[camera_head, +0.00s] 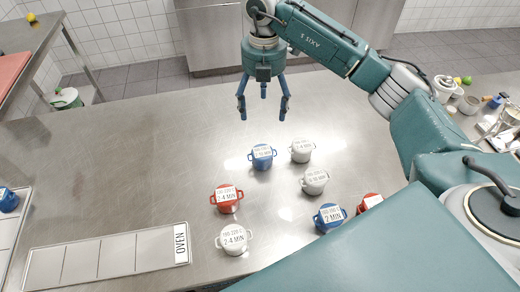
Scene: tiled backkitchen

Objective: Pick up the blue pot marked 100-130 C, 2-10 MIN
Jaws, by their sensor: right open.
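A blue pot (262,158) with two side handles stands upright on the steel worktop (120,150). The lower line of its white label seems to read 2-10 MIN; the upper line is too small to read surely. My right gripper (264,108) points down with its fingers spread, open and empty. It hangs above and apart from the worktop, a little beyond the blue pot in the picture. A second blue pot (329,218), labelled 2 MIN, stands nearer to me. My left gripper is not in view.
White pots (302,151) (314,182) stand right of the blue pot. A red pot (226,199) and a white pot (234,240) are nearer. Another red pot (370,202) is partly hidden. An OVEN tray (110,257) lies front left. The worktop's left middle is clear.

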